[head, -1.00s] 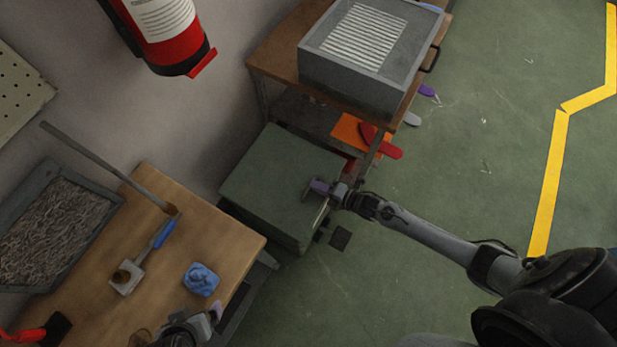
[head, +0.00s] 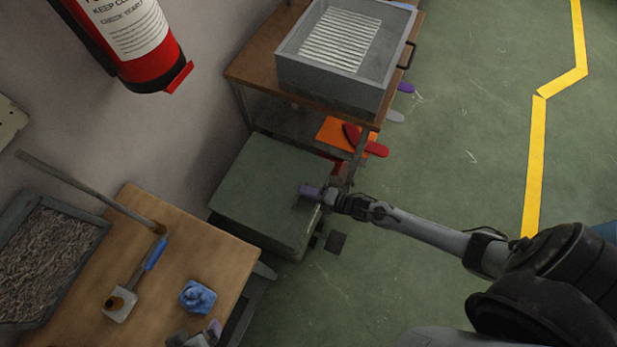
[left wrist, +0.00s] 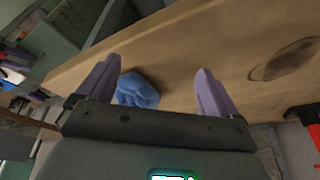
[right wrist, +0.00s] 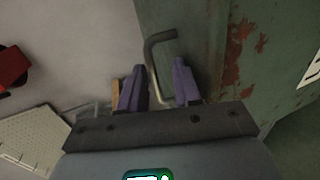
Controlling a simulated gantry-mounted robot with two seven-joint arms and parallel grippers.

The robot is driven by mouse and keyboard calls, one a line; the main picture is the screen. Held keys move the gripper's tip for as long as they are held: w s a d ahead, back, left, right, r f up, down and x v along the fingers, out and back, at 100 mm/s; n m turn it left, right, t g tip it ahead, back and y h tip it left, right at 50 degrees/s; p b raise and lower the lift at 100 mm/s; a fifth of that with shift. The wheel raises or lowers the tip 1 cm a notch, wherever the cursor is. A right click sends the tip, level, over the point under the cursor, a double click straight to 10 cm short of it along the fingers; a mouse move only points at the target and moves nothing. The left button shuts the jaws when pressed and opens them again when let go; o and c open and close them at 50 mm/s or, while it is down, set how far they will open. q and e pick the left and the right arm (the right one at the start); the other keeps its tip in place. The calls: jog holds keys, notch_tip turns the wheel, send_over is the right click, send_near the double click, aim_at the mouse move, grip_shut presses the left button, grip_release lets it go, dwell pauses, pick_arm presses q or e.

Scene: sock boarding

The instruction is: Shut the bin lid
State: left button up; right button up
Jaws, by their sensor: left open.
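The green bin (head: 290,243) stands on the floor between the wooden bench and the shelf table. Its flat green lid (head: 262,182) lies over the top; I cannot tell whether it is fully seated. My right gripper (head: 308,192) is at the lid's right edge. In the right wrist view, the right gripper (right wrist: 158,88) has its fingers apart, with a bent grey handle (right wrist: 150,55) between them; contact is unclear. A green panel with red worn patches (right wrist: 245,55) is beside it. My left gripper (left wrist: 157,82) is open and empty over the bench, also low in the head view (head: 197,335).
The shelf table carries a grey box (head: 335,85). A red extinguisher (head: 150,70) hangs upper left. Green floor (head: 440,180) is clear at right.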

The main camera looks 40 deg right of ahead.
pick_arm(q)
jog(key=shift+r, duration=0.15)
pick_arm(e)
jog(key=shift+s+d, duration=0.25)
jog(key=shift+s, duration=0.15)
pick_arm(q)
jog(key=shift+d+r+p, duration=0.15)
jog(key=shift+r+p, duration=0.8)
jog(key=shift+p, duration=0.1)
pick_arm(e)
jog(key=v, duration=1)
jog(key=shift+a, duration=0.1)
